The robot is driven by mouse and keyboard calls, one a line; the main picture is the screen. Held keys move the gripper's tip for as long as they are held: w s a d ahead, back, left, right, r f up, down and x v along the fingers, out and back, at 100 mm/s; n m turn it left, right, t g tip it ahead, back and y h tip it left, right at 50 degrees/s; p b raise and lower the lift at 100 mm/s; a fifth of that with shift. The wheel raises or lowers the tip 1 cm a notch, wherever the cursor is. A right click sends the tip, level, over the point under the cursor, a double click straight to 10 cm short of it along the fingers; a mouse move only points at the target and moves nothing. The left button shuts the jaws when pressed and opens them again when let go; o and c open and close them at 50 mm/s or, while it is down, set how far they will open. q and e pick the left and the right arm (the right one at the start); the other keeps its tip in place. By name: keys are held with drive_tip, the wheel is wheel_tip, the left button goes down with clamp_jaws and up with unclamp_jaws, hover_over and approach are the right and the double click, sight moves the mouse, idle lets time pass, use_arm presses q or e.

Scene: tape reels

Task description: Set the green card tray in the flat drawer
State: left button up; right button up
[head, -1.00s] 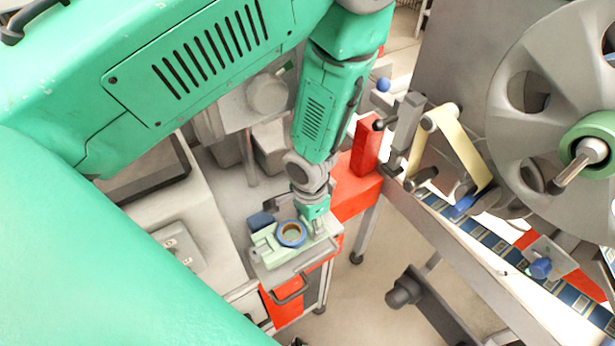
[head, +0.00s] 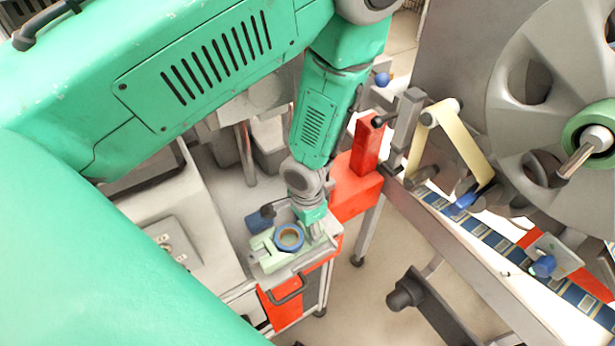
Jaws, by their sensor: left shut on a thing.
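The pale green card tray (head: 262,245) is at the lower middle of the head view, with a blue-rimmed ring (head: 289,238) on it. My left gripper (head: 317,229) is at the tray's right side and is shut on it; the fingertips are small and partly hidden. The flat drawer (head: 277,277) is a pale grey, pulled-out drawer with a dark handle, directly under the tray in this view. I cannot tell whether the tray rests on the drawer's floor or is held just above it. My right gripper is not in view.
A red cabinet (head: 280,309) on legs carries the drawer. A red block (head: 367,145) stands behind. A machine with a large grey reel (head: 520,120) and a film strip (head: 480,234) fills the right. A dark blue object (head: 261,219) is beside the tray.

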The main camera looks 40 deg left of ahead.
use_arm(q)
drive_tip(key=shift+d+r, duration=0.1)
drive_tip(key=shift+d, duration=0.25)
drive_tip(key=shift+o, duration=0.2)
drive_tip(key=shift+a+f+b, duration=0.3)
drive_tip(key=shift+a+f, duration=0.1)
drive_tip(key=shift+f, duration=0.25)
drive_tip(key=shift+s+f, duration=0.1)
drive_tip(key=shift+f, duration=0.1)
drive_tip(key=shift+d, duration=0.25)
drive_tip(key=shift+c, duration=0.2)
drive_tip(key=o, duration=1.4)
drive_tip(key=shift+w, duration=0.2)
drive_tip(key=shift+s+a, duration=0.1)
drive_tip(key=shift+a, duration=0.05)
